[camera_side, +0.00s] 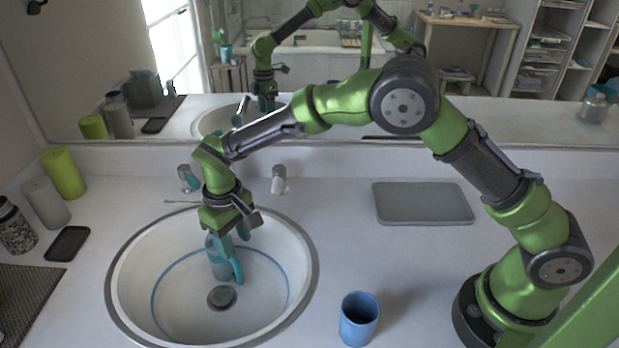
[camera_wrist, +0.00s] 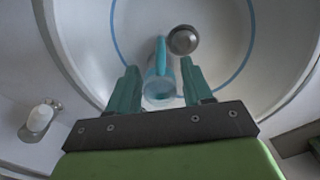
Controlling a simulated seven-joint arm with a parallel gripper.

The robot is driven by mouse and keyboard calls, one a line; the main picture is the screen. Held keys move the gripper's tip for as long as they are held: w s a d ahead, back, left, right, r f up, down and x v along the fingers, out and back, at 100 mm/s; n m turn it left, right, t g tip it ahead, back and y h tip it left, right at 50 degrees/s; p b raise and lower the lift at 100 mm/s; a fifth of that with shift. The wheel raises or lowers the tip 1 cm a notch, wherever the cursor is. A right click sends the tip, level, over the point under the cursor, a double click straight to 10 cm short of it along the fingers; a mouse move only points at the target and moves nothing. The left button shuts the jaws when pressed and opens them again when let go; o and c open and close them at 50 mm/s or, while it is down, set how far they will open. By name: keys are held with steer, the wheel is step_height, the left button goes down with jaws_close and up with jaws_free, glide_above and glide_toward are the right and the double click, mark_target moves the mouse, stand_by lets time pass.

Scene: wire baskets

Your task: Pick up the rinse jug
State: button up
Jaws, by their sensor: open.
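The rinse jug (camera_side: 220,265) is a light blue-grey jug with a teal handle. It is in the round white sink basin (camera_side: 180,318), just behind the dark drain. In the wrist view the jug (camera_wrist: 158,88) shows from above between the two fingers, with its handle pointing up the picture. My gripper (camera_side: 228,238) is over the sink, at the top of the jug. In the wrist view my gripper (camera_wrist: 160,80) is open, with one teal finger on each side of the jug. I cannot tell whether either finger touches it.
A blue cup (camera_side: 358,320) stands on the counter right of the sink. A grey tray (camera_side: 422,203) lies further back. Green and grey cylinders (camera_side: 64,174), a patterned jar (camera_side: 14,228) and a dark dish (camera_side: 67,244) stand at left. A faucet fitting (camera_side: 279,180) is at the sink's back; a mirror is behind.

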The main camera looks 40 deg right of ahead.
mark_target(238, 268)
steer(key=shift+w+f, duration=0.15)
steer(key=shift+f, duration=2)
steer(key=shift+w+f, duration=0.15)
steer(key=shift+f, duration=2)
steer(key=shift+w+f, duration=0.15)
steer(key=shift+f, duration=2)
jaws_close()
